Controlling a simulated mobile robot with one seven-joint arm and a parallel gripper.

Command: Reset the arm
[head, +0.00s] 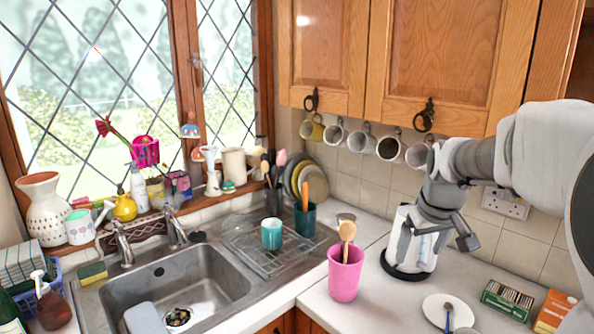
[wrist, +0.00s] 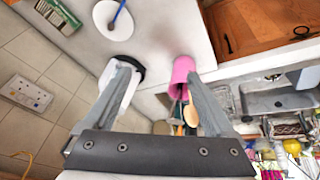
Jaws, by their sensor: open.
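In the wrist view the two grey fingers of my gripper (wrist: 158,88) are spread wide apart. My arm comes in from the right edge and bends down to the gripper. A pink cup (head: 345,275) with a wooden spoon (head: 347,236) stands on the counter left of the gripper; in the wrist view the pink cup (wrist: 182,72) shows beside the right finger.
A metal sink (head: 180,285) and drainer with a teal mug (head: 271,234) lie to the left. A white plate (head: 436,312) and a green box (head: 507,298) are on the right counter. Mugs (head: 390,148) hang under the wooden cabinets (head: 445,60) near my arm.

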